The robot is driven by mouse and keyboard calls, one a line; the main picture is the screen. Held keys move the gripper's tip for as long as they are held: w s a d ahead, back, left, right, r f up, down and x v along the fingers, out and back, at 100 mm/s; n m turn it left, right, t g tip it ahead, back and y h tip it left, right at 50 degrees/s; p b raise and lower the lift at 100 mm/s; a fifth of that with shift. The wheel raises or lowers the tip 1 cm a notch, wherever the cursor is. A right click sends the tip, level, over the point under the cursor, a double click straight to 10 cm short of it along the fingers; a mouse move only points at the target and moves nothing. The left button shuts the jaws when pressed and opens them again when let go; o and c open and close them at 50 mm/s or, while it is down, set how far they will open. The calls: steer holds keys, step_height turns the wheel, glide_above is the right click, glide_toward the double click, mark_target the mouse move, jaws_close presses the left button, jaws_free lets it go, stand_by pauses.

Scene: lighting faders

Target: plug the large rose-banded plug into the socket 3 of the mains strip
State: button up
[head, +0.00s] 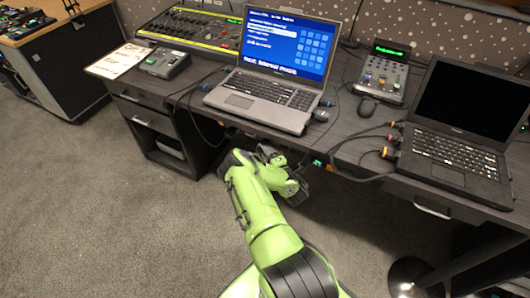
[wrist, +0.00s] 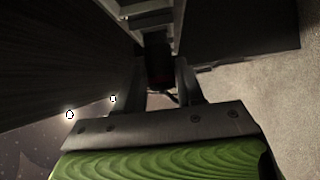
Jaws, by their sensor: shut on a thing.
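My gripper (wrist: 159,75) is under the desk, its two fingers shut on a dark plug (wrist: 158,62) with a faint reddish band. The plug's far end points toward a pale metal frame (wrist: 150,18) at the top of the wrist view; I cannot tell whether they touch. In the head view my arm reaches to the desk's front edge, and the fingertips and plug are hidden there. I cannot make out the mains strip or its socket 3 in either view.
The dark desk (head: 345,150) carries an open lit laptop (head: 262,100), a second dark-screened laptop (head: 455,150), a fader console (head: 190,28) and a small control unit (head: 383,75). Cables with coloured plugs (head: 390,153) hang by the front edge. Grey carpet (head: 100,210) is clear at left.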

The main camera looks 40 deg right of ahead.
steer(key=shift+w+d+r, duration=0.1)
steer(key=shift+w+d, duration=0.15)
steer(key=shift+d, duration=0.45)
stand_by(1.2)
steer(key=o, duration=1.1)
steer(key=shift+d, duration=0.1)
steer(key=shift+o, duration=0.2)
steer(key=shift+f+b, duration=0.2)
steer(key=shift+b, duration=0.15)
